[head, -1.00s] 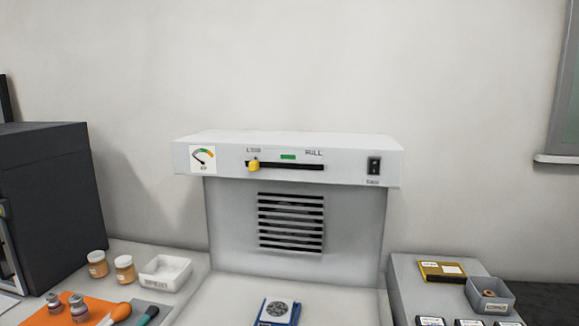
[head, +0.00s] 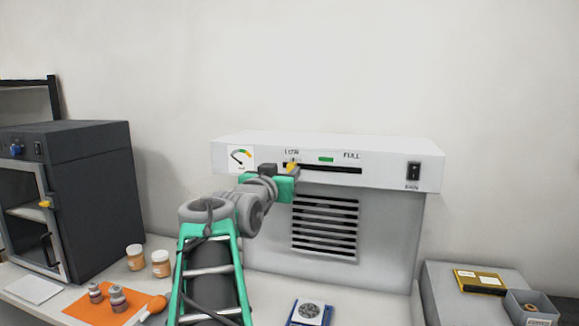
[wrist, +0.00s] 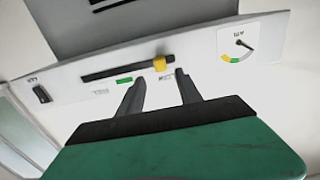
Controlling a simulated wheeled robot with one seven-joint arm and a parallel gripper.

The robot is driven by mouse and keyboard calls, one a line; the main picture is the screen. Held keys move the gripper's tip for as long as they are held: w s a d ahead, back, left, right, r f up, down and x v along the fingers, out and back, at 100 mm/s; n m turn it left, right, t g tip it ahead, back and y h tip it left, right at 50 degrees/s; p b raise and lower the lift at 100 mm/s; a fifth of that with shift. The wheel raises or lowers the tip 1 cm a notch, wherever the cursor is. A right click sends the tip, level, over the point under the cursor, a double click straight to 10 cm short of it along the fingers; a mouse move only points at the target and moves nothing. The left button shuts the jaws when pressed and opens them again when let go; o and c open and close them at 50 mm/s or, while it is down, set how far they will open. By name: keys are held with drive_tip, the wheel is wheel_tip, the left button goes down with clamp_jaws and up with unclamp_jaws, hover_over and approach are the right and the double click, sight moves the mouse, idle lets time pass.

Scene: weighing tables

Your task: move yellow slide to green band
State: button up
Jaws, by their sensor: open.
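The yellow slide (head: 292,167) sits near the left, LOW end of the dark slot on the white hood front, partly hidden by my gripper. The green band (head: 326,159) is a short bar above the slot, to the right of the slide. The wrist view shows the hood upside down, with the yellow slide (wrist: 160,63) on the slot and the green band (wrist: 124,80) to its left. My gripper (wrist: 159,76) is open, its fingertips on either side of the slide's line. I cannot tell whether they reach around it. My gripper (head: 285,172) also shows in the head view.
A dial (head: 241,158) is left of the slot and a black switch (head: 413,172) is at the right. A dark oven (head: 95,195), jars (head: 160,264) and an orange mat (head: 90,310) are at left. A blue device (head: 308,313) lies below the hood.

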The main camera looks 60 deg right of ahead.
sight(290, 166)
drive_tip(key=d, duration=0.3)
drive_tip(key=w+d+p, duration=0.1)
drive_tip(key=d, duration=0.1)
drive_tip(key=shift+d, duration=0.4)
drive_tip(key=shift+f, duration=0.1)
clamp_jaws()
idle(0.9)
